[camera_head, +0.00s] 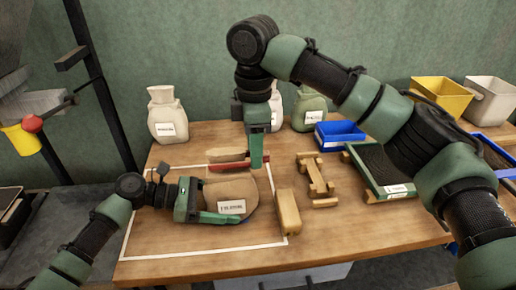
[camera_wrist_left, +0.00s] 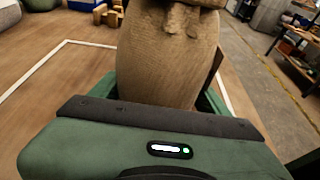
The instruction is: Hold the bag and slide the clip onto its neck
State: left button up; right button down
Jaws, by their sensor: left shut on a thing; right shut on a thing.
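The brown bag (camera_head: 240,186) with a white label lies inside the white outline on the table; it fills the middle of the left wrist view (camera_wrist_left: 170,65). My left gripper (camera_head: 222,206) is shut on the bag's body, one finger along its near side. The red clip (camera_head: 226,166) is at the far end of the bag, by its tan neck (camera_head: 228,154). My right gripper (camera_head: 256,158) points down from above and is shut at the clip's right end. How far the clip is over the neck cannot be told. The bag hides my left gripper's far finger.
A wooden block (camera_head: 287,212) stands close to the bag's right. A wooden stand (camera_head: 315,178) is further right. Pale sacks (camera_head: 167,115) and a green-grey sack (camera_head: 309,112) stand at the back, beside a blue bin (camera_head: 340,135). The table front is clear.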

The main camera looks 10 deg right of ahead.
jog(key=shift+a, duration=0.8)
dwell(0.4)
jog(key=c, duration=0.9)
grip_release()
jog(key=shift+o, duration=0.2)
jog(key=shift+r, duration=0.1)
notch_tip(320, 180, up, 12)
pick_arm(q)
jog(key=o, duration=1)
